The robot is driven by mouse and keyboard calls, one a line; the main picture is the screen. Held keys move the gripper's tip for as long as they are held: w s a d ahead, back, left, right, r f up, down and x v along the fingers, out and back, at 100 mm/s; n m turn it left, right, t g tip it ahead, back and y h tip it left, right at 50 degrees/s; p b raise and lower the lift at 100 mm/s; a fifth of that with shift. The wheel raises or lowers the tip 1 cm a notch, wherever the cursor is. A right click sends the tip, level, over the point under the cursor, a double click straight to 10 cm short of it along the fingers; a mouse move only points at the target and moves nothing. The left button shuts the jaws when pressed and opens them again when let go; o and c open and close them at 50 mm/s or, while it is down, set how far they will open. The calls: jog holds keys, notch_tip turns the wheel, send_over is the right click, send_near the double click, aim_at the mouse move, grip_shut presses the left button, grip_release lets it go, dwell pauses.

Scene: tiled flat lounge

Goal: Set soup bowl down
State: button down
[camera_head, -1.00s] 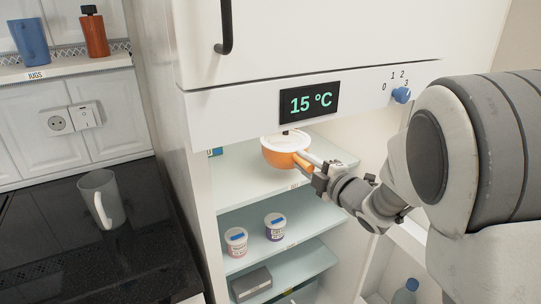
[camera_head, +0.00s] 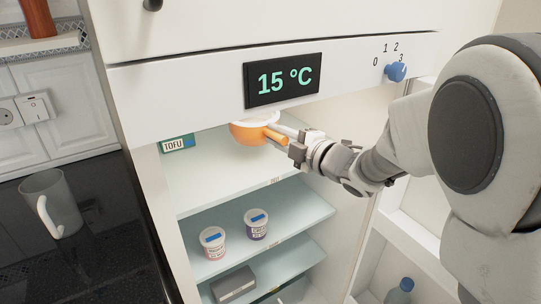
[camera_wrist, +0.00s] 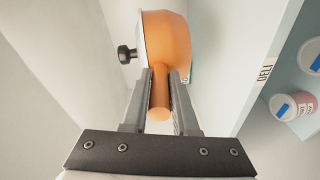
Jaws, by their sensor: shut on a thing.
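The soup bowl (camera_head: 250,132) is orange with a pale lid and a stubby handle. It is inside the open fridge, over the top shelf (camera_head: 225,175). I cannot tell whether its base touches the shelf. My gripper (camera_head: 292,147) reaches in from the right and is shut on the bowl's handle. In the wrist view the bowl (camera_wrist: 167,45) shows its orange side and the dark knob of its lid, and my gripper's fingers (camera_wrist: 160,95) clasp the handle from both sides. The fridge's upper front hides part of the lid in the head view.
A green TOFU box (camera_head: 178,143) sits at the back left of the top shelf. Two small tubs (camera_head: 256,224) stand on the shelf below, with a grey box (camera_head: 233,285) lower down. A mug (camera_head: 50,203) stands on the black counter. The top shelf's front is bare.

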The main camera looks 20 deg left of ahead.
jog(key=shift+f+b, duration=0.75)
jog(key=shift+f, duration=2.25)
jog(key=shift+f, duration=0.2)
jog(key=c, duration=0.7)
grip_release()
jog(key=shift+p+v, duration=0.6)
jog(key=shift+v, duration=5.45)
